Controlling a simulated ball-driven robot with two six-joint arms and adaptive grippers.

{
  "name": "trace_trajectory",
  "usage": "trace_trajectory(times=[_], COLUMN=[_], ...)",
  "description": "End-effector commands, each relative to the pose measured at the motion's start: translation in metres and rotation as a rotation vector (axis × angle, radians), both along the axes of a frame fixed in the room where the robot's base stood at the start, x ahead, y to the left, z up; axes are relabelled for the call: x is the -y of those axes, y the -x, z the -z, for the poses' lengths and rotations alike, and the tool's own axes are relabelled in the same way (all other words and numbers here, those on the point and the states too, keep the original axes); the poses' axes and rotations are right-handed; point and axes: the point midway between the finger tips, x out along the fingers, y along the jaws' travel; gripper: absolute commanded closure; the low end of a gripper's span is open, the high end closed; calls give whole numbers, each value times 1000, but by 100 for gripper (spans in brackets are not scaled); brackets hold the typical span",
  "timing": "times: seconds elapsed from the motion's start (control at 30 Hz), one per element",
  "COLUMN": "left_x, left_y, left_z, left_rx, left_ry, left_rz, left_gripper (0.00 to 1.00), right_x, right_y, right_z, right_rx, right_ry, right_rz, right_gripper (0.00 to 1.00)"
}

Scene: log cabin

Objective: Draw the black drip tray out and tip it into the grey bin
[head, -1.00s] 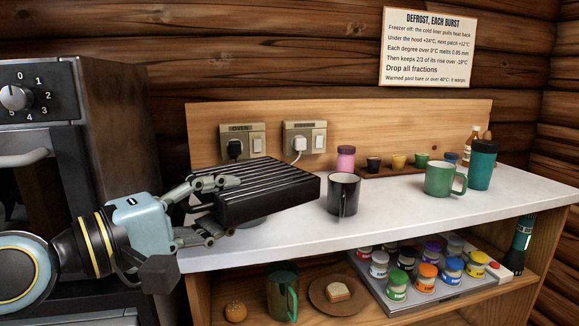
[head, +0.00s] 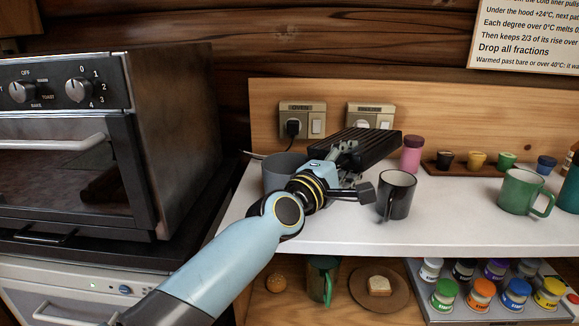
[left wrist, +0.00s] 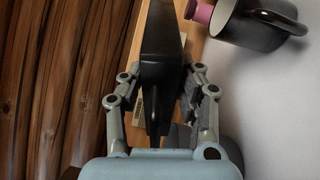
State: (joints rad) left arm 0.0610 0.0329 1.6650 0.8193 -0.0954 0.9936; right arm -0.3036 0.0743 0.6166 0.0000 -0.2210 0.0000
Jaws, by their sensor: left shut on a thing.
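The black drip tray (head: 372,143), a flat slab with ribs on top, is held above the white counter. My left gripper (head: 345,160) is shut on its near end. In the left wrist view the tray (left wrist: 160,60) runs away from between my fingers, seen nearly edge-on. The grey bin (head: 276,176), a round open container, stands on the counter's left end, just left of the gripper and partly hidden by my arm. The tray is to the right of the bin, not over it. Whether anything lies in the tray is hidden. My right gripper is out of view.
A black mug (head: 396,196) stands close to the right of my gripper, with a pink-lidded jar (head: 411,155) behind it. A green mug (head: 522,194) is farther right. The oven (head: 170,140) stands at left. Wall sockets with plugs (head: 293,128) are behind.

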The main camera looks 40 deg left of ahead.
Motion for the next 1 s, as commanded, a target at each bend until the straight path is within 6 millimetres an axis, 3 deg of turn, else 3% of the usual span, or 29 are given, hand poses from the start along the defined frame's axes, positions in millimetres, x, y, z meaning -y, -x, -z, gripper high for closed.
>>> trace_trajectory(times=[0.5,0.67,1.0], left_x=[-42,-57,-68], left_y=[12,17,20], left_z=[-30,-22,-39], left_rx=[105,144,204], left_ry=[342,475,670], left_rz=[0,-1,0], left_gripper=[100,100,100], right_x=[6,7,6], right_y=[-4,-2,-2], right_z=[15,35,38], right_rx=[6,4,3], right_ry=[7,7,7], right_rz=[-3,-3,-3], right_gripper=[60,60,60])
